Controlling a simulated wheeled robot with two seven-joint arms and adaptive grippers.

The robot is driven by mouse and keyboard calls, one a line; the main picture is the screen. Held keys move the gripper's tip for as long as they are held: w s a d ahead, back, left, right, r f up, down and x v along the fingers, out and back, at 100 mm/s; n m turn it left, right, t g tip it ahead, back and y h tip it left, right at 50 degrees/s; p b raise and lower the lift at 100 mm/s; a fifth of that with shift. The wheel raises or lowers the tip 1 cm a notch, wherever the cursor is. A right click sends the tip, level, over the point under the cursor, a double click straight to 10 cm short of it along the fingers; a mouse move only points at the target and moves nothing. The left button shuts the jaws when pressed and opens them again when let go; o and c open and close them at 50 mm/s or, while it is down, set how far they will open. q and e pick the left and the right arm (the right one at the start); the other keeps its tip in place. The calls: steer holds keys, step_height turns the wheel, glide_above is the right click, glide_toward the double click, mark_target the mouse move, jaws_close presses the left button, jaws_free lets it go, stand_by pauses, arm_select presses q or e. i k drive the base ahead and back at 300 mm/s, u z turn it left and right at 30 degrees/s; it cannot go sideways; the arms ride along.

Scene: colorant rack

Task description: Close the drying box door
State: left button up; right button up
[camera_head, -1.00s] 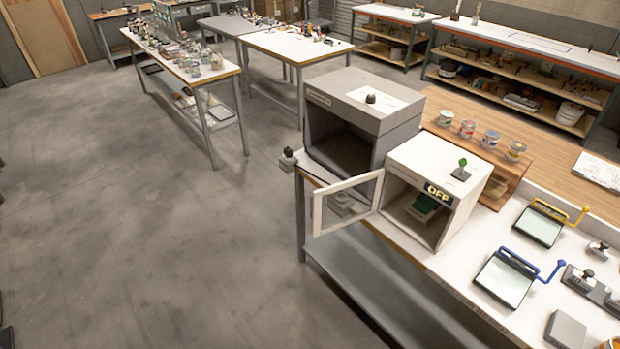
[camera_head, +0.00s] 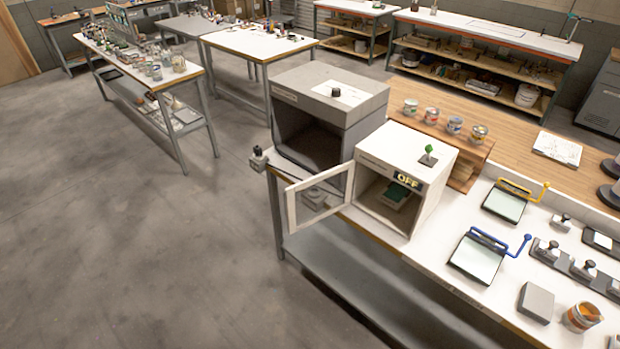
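The white drying box (camera_head: 434,160) stands on the white workbench and bears an "OFF" display (camera_head: 407,181). Its front is open, and a dark green item (camera_head: 397,194) lies inside. The drying box door (camera_head: 291,211), a white frame with a clear pane, is swung wide open to the left, past the bench's front edge. A green knob-like part (camera_head: 428,153) sits on top of the box. Neither of my grippers shows in the view.
A larger grey open-fronted box (camera_head: 365,112) stands left of the drying box. Frames with blue (camera_head: 474,258) and yellow (camera_head: 505,204) handles, a grey block (camera_head: 536,303) and an orange can (camera_head: 582,317) lie to the right. The floor (camera_head: 130,250) in front of the bench is clear.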

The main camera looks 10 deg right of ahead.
mark_target(289, 194)
steer(key=u, duration=1.1)
steer(key=i, duration=2.85)
steer(key=z, duration=3.8)
